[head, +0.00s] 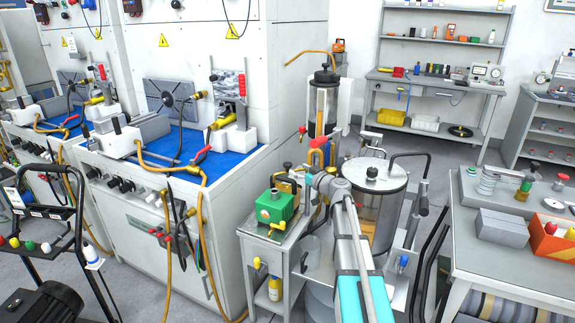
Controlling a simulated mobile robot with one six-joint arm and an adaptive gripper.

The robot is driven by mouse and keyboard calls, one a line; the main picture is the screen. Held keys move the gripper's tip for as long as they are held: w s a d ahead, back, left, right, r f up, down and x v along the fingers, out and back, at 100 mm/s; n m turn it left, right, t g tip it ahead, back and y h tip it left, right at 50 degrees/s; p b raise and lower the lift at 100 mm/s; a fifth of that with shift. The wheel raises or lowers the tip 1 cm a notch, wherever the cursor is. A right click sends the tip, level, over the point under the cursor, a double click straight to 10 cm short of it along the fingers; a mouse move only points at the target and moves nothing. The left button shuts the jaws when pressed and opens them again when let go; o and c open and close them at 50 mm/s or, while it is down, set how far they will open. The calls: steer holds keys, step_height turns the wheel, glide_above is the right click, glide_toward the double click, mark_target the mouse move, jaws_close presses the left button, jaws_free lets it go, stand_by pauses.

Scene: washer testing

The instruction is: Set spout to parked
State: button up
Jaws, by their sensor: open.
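I cannot tell for sure which part is the spout. A black bent pipe (411,155) arches beside the lid of a clear cylindrical tank (380,215), right of centre. An orange-brown curved tube (306,53) also reaches left from the top of a taller unit (322,105) behind it. My arm rises from the bottom edge, with a turquoise link, and ends left of the clear tank. My gripper (318,188) is at that end, open, near the red and yellow fittings (318,146). Its fingers are small and partly hidden, and I see nothing held.
A green pump (277,208) stands on a small grey cart (262,240) left of my arm. A white test bench (165,225) with a blue top is further left. A grey table (490,255) with boxes (555,240) is at right. Clear floor lies behind the tank.

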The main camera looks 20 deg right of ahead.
mark_target(290, 165)
steer(key=x, duration=0.6)
steer(key=shift+w, duration=0.2)
jaws_close()
